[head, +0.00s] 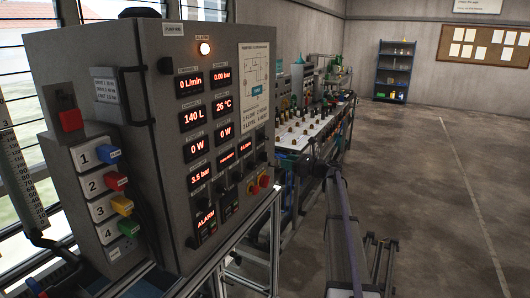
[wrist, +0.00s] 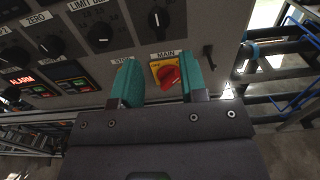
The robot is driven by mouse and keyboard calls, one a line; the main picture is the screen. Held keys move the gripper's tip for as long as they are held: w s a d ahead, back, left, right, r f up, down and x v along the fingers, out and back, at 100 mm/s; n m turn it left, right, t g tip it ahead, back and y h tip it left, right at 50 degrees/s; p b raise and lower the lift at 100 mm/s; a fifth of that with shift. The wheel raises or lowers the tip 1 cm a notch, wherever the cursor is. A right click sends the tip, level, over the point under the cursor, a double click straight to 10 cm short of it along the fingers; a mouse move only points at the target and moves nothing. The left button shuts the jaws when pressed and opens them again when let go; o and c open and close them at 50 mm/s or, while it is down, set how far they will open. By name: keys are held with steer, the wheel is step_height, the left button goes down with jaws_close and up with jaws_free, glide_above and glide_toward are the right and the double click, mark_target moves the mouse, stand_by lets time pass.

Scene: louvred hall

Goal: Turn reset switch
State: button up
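A grey control panel (head: 150,110) stands at the left in the head view. No label that I can read says reset, so I cannot tell which switch it is. In the wrist view, black rotary knobs sit under the labels ZERO (wrist: 50,45) and LIMIT DE (wrist: 100,33). Another black knob (wrist: 157,17) with a white pointer line is at the top, its label out of view. My gripper (wrist: 161,64) is open and empty, its teal fingers apart in front of the panel's lower edge. The red MAIN switch (wrist: 168,76) on a yellow plate shows between them.
The left finger hides what is under the STOP label (wrist: 122,60). A black hook-shaped handle (wrist: 208,56) is right of MAIN. A lit ALARM display (wrist: 22,80) is at the left. A workbench (head: 305,130) stands behind the panel; the floor (head: 450,180) at right is mostly clear.

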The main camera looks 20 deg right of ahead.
mark_target(266, 157)
steer(key=shift+x, duration=5.05)
steer(key=shift+s, duration=0.15)
jaws_close()
